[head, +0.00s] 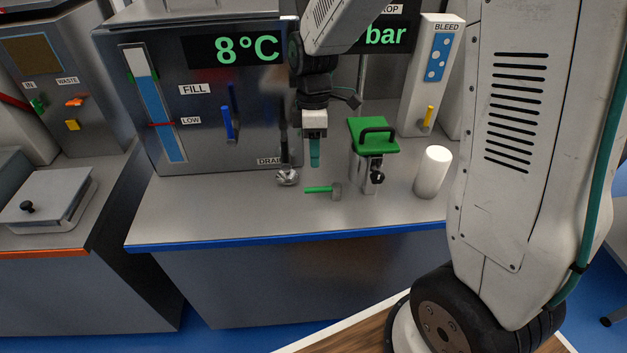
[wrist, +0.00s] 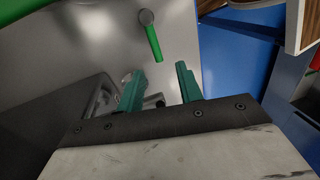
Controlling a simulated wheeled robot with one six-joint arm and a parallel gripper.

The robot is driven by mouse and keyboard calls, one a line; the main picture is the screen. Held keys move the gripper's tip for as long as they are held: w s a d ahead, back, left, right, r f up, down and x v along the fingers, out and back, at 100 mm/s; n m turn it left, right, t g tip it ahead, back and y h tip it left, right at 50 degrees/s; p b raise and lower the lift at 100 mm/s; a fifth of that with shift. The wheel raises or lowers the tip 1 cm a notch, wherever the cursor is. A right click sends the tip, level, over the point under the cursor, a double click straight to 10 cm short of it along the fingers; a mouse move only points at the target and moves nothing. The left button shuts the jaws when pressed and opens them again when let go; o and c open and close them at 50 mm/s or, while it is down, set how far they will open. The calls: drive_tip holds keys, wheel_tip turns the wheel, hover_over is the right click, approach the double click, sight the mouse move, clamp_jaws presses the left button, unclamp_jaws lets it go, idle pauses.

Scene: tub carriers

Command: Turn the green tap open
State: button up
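A green-topped device (head: 372,137) and white cylinder (head: 433,170) stand to the right.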

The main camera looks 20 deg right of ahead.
drive_tip(key=shift+n, duration=0.3)
drive_tip(key=f, duration=0.9)
drive_tip(key=shift+s+a+f, duration=0.1)
drive_tip(key=shift+s+a, duration=0.2)
drive_tip(key=shift+s, duration=0.05)
clamp_jaws()
